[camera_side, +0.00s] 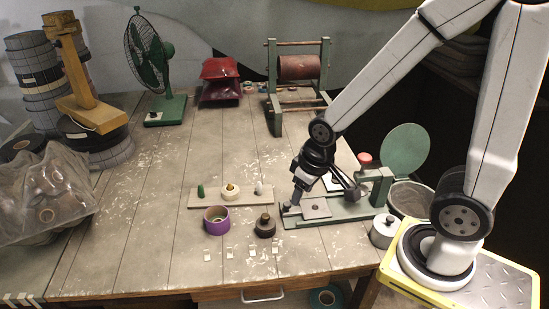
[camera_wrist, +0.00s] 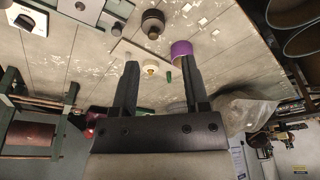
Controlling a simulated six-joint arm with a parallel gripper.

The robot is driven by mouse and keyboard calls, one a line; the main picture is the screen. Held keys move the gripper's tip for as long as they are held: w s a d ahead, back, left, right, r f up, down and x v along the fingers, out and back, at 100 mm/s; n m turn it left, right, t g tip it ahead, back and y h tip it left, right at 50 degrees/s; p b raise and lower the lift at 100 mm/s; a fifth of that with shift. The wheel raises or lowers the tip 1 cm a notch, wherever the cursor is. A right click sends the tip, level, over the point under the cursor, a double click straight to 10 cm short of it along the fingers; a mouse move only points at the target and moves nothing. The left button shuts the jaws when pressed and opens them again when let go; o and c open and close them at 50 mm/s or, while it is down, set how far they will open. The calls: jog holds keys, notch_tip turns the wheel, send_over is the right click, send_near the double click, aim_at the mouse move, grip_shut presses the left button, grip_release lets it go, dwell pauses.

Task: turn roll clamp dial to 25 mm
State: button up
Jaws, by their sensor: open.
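In the side view a white plate (camera_side: 332,184) on the green machine (camera_side: 345,208) appears to be the same part, mostly hidden behind my gripper (camera_side: 296,200). My gripper is above the machine's left end and tilted. In the wrist view the fingers (camera_wrist: 158,64) are wide apart with nothing between them, and the dial is off to their left.
A grey plate with a hole (camera_side: 315,208) lies on the machine. A dark knobbed weight (camera_side: 265,228) and a purple roll (camera_side: 216,226) stand left of it. A wooden strip with several pegs (camera_side: 212,200) lies behind them. A lidded metal pot (camera_side: 384,233) is at right.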

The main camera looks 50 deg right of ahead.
jog(key=w+d+f, duration=0.2)
jog(key=w+d, duration=0.4)
jog(key=d, duration=0.2)
jog(key=d+f+n+g, duration=0.1)
jog(key=d+f, duration=0.2)
jog(key=d, duration=0.5)
jog(key=d+f+n, duration=0.1)
jog(key=d+f, duration=0.3)
jog(key=d, duration=0.5)
jog(key=d+f+n+g, duration=0.1)
jog(key=d+f, duration=0.2)
jog(key=d, duration=0.6)
jog(key=shift+w+f+g, duration=0.3)
jog(key=shift+f, duration=0.05)
jog(key=shift+f, duration=0.15)
jog(key=shift+f, duration=3.8)
grip_shut()
